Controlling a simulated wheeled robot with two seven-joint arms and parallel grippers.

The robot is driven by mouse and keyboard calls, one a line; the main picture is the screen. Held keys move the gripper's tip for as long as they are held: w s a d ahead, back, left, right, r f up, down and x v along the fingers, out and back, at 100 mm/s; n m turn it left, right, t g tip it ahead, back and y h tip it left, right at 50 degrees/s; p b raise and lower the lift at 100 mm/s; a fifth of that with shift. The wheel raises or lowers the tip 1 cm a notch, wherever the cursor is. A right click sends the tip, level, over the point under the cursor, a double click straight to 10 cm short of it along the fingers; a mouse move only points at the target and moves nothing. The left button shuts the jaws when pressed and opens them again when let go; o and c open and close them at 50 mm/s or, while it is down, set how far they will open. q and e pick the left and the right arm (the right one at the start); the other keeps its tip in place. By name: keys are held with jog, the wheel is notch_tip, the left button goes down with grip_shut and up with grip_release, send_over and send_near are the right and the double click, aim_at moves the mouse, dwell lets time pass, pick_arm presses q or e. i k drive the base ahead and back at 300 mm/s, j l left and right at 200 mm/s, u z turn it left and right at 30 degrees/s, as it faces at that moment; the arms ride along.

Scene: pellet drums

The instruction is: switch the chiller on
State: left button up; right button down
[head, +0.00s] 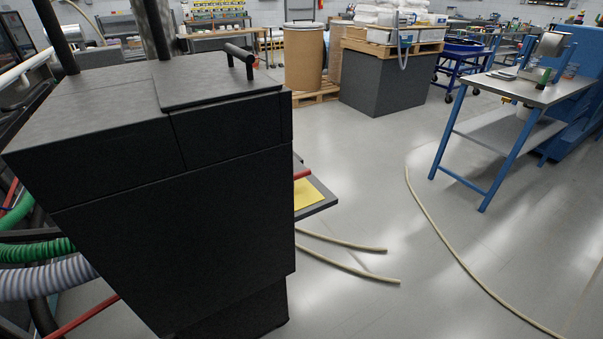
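A large black cabinet (185,220) fills the left and middle of the head view, close to me. It has a hinged-looking lid with a black bar handle (240,57) on top. I cannot tell whether this cabinet is the chiller. No switch, lamp or label shows on the faces I see, and its far sides are hidden. Neither of my grippers is in view.
Green hose (38,250) and grey hose (45,279) crowd the lower left. A brown drum (303,62) stands on a pallet behind. A blue-legged table (530,92) stands right. Pale hoses (350,265) lie on otherwise open floor.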

aim_at(303, 173)
jog(key=i+l, duration=0.15)
jog(key=l, duration=0.2)
jog(key=i+l+z, duration=0.1)
jog(key=l, duration=0.25)
jog(key=i+l, duration=0.2)
jog(key=l, duration=0.15)
jog(key=i+l+z, duration=0.1)
jog(key=l, duration=0.3)
jog(key=i+l, duration=0.25)
jog(key=k+l+z, duration=0.05)
